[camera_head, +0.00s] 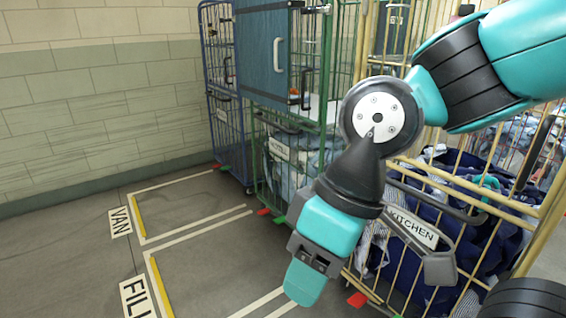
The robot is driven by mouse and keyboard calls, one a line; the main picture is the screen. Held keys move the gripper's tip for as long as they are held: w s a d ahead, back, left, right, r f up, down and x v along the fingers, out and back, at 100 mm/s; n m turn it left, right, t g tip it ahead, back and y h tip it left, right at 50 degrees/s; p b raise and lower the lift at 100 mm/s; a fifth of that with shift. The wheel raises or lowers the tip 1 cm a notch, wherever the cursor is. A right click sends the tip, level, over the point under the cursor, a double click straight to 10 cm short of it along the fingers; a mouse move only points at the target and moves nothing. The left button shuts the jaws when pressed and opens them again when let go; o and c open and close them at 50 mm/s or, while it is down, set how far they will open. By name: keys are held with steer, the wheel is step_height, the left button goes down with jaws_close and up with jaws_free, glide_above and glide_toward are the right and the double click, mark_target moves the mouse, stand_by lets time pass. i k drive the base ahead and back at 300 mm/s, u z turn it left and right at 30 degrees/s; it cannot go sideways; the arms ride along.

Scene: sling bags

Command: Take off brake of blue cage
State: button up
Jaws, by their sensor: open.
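The blue cage (226,140) stands at the back, left of the green cage and close to the wall. A small red pedal (217,166) shows low at its front left corner. Whether that pedal is up or down is too small to tell. My arm comes in from the upper right and hides part of the green and yellow cages.
The green cage (258,165) stands between, with a blue panel (265,55), a red pedal (264,211) and a green pedal (280,220). The yellow cage (520,225), labelled KITCHEN, holds dark blue bags and has a red pedal (357,300). Marked floor at left is clear.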

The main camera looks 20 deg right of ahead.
mark_target(239, 160)
steer(key=z, duration=0.15)
steer(key=i, duration=3.6)
